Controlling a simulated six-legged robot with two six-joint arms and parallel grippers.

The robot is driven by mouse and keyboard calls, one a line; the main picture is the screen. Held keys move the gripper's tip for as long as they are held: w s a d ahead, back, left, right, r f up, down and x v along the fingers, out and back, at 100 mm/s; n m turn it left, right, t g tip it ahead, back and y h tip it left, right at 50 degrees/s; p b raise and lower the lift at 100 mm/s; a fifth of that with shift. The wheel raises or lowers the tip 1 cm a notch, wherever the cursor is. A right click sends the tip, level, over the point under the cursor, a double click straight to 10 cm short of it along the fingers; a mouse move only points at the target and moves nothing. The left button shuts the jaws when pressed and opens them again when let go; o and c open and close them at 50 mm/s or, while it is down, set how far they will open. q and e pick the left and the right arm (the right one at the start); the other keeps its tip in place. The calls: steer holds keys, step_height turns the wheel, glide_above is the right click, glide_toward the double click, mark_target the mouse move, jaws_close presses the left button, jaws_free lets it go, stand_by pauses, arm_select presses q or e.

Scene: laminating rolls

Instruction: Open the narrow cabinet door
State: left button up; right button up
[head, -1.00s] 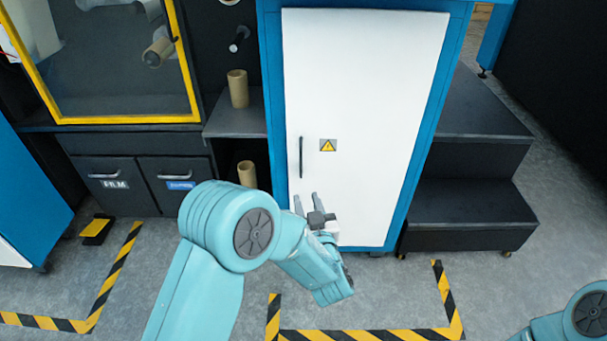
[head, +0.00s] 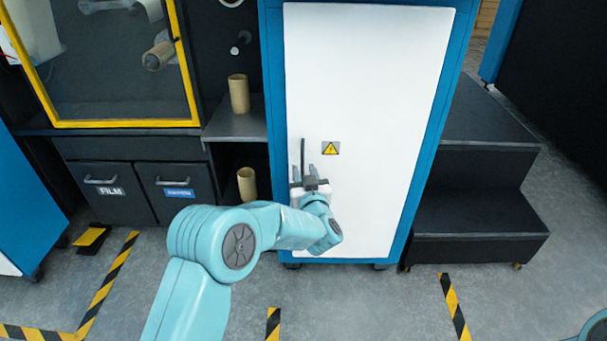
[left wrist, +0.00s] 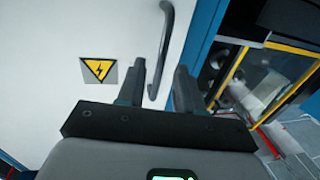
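The narrow cabinet door (head: 365,90) is a tall white panel in a blue frame, and it is shut. Its dark vertical bar handle (head: 303,155) is near the door's left edge, beside a yellow warning sign (head: 330,148). My left gripper (head: 303,175) is open in front of the handle's lower part. In the left wrist view, the handle (left wrist: 163,55) shows between and beyond the two spread fingers (left wrist: 160,85). I cannot tell whether a finger touches it. My right gripper is not in view.
Dark steps (head: 475,160) stand right of the cabinet. A shelf (head: 236,122) with cardboard cores (head: 239,93) and drawers marked FILM (head: 105,188) are on the left. Yellow-black tape (head: 455,310) marks the grey floor, which is clear in front of the door.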

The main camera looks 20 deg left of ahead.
arm_select(q)
steer(key=shift+x, duration=0.9)
jaws_close()
stand_by(0.8)
